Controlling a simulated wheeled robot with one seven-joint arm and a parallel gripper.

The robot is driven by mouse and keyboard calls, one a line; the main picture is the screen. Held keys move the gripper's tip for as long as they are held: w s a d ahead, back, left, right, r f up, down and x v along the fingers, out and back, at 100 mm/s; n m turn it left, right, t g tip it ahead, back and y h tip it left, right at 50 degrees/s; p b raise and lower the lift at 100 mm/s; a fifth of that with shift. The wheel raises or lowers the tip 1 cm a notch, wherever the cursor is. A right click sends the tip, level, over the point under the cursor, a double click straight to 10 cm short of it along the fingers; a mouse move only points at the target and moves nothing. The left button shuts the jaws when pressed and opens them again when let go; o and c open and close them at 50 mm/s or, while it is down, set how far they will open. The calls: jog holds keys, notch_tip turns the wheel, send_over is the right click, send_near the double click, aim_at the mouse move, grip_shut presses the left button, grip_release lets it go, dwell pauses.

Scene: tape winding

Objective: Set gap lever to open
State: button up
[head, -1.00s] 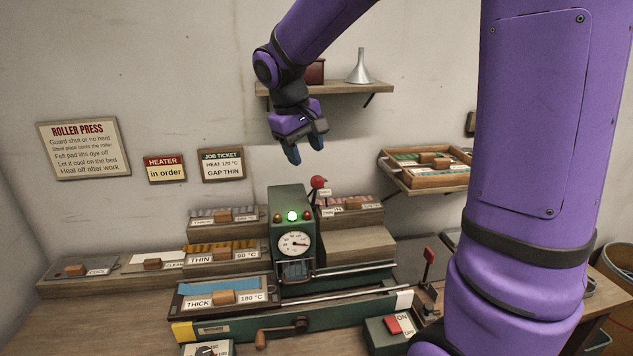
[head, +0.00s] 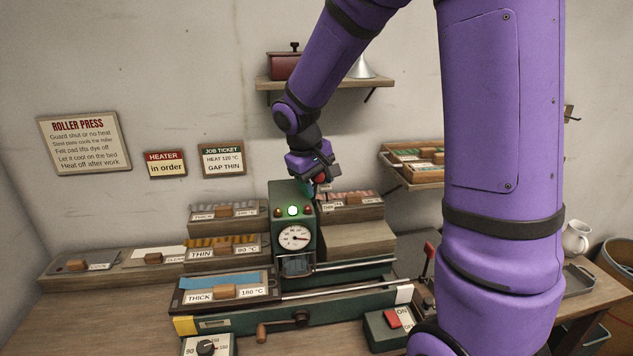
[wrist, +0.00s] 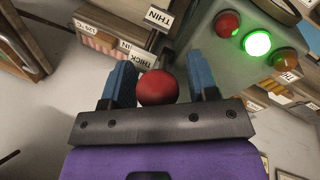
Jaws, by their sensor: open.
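The green roller press (head: 284,226) stands at the middle of the bench with a dial and a lit green lamp. A lever with a red ball knob rises at its right side; the knob (wrist: 157,87) sits between my open fingers in the wrist view, with a visible space to each blue finger. My gripper (head: 320,177) is just above the press's right side and mostly hides the lever in the head view. I cannot tell the lever's setting. The job ticket (head: 222,159) reads heat 120 °C, gap thin.
Trays labelled thick and thin (head: 222,250) stand left of the press, and another tray (head: 350,200) stands to its right. A second red-handled lever (head: 428,260) and a red on/off switch (head: 393,317) are at front right. A wall shelf (head: 325,84) is above.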

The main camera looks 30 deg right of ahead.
grip_shut()
jog(key=shift+w+d+r+g+y, duration=0.25)
jog(key=shift+w+g+y, duration=0.05)
jog(key=shift+w+g, duration=0.3)
jog(key=shift+w+d+r+g+y, duration=0.2)
jog(key=shift+w+r+g+y, duration=0.1)
jog(key=shift+w+g, duration=0.3)
jog(key=shift+w+d+r, duration=0.15)
jog(key=shift+w+d, duration=0.1)
jog(key=shift+w, duration=0.3)
jog(key=shift+w+d+r, duration=0.1)
jog(key=shift+w+d, duration=0.15)
jog(key=shift+w, duration=0.3)
grip_release()
jog(key=v, duration=0.7)
jog(key=shift+r, duration=0.2)
